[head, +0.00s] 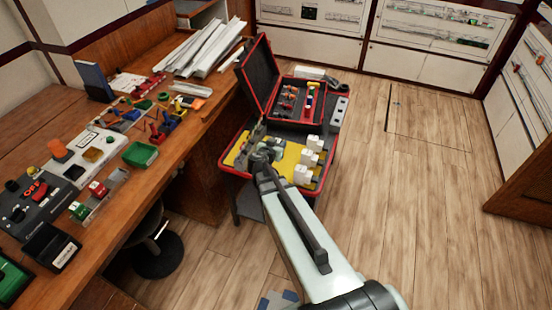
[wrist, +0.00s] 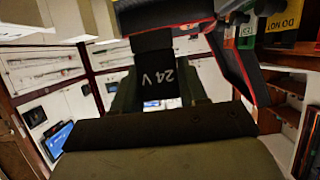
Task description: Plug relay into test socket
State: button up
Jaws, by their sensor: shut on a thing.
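My gripper (head: 263,155) is over the yellow-lined tray (head: 238,153) of the red-edged case in the head view. In the wrist view my gripper (wrist: 160,97) is shut on a black block marked "24 V" (wrist: 157,72), which looks like the relay. The block is too small to make out in the head view. I cannot tell for certain which thing is the test socket; a dark panel with red and black fittings (head: 38,205) lies on the bench at left.
White blocks (head: 307,158) stand along the tray's right side. The case's open lid (head: 259,75) rises behind my gripper. On the wooden bench are a green bin (head: 140,154), red and green blocks in a clear holder (head: 98,197), and white strips (head: 203,48). The floor at right is clear.

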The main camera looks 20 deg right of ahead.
jog(key=shift+f, duration=5.1)
jog(key=shift+f, duration=0.1)
jog(key=o, duration=1.1)
